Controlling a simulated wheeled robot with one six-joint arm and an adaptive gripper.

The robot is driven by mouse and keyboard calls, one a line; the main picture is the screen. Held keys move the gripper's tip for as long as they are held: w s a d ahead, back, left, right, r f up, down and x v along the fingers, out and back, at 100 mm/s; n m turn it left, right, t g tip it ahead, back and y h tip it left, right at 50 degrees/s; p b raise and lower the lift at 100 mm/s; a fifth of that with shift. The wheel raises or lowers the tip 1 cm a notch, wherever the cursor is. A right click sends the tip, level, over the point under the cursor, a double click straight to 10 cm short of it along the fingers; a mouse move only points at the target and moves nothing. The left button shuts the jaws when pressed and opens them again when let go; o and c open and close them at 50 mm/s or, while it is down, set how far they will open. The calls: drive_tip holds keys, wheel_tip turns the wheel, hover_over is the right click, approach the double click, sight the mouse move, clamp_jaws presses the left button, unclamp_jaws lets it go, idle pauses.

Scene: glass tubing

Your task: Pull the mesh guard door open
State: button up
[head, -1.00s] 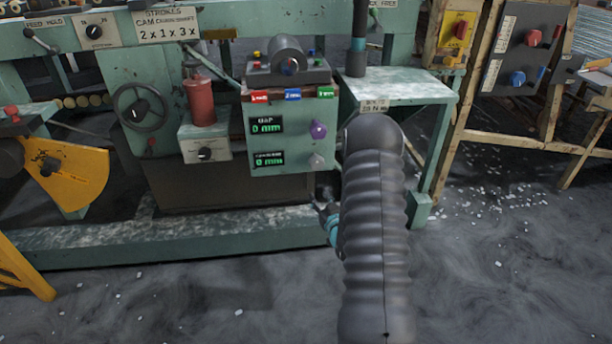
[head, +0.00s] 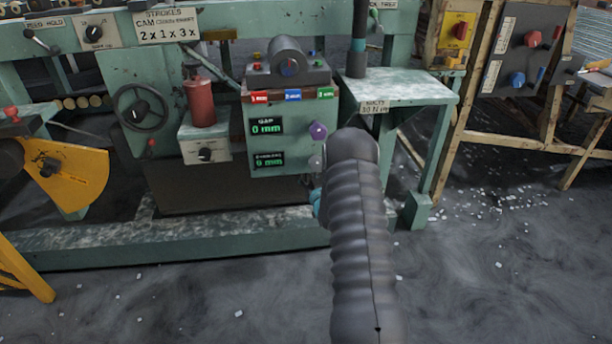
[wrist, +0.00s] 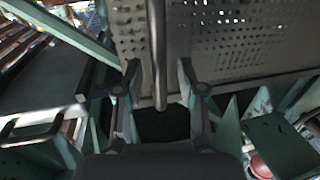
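The mesh guard door (wrist: 235,40) is a grey perforated metal panel across the top of the wrist view. A vertical grey bar (wrist: 158,60), which looks like its handle, runs down in front of it and ends low between my fingers. My gripper (wrist: 158,78) is open, with one finger on each side of the bar and a visible gap on both sides. I cannot tell how near the bar is in depth. In the head view my arm hides most of the gripper, and I cannot make out the door there.
A green machine with a control box (head: 290,130) and a handwheel (head: 140,110) stands ahead. A small side table (head: 398,88) is right of the box. A yellow guard (head: 72,178) is at left. The floor (head: 190,305) in front is open, with scattered shards.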

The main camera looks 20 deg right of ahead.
drive_tip(key=shift+w, duration=0.25)
clamp_jaws()
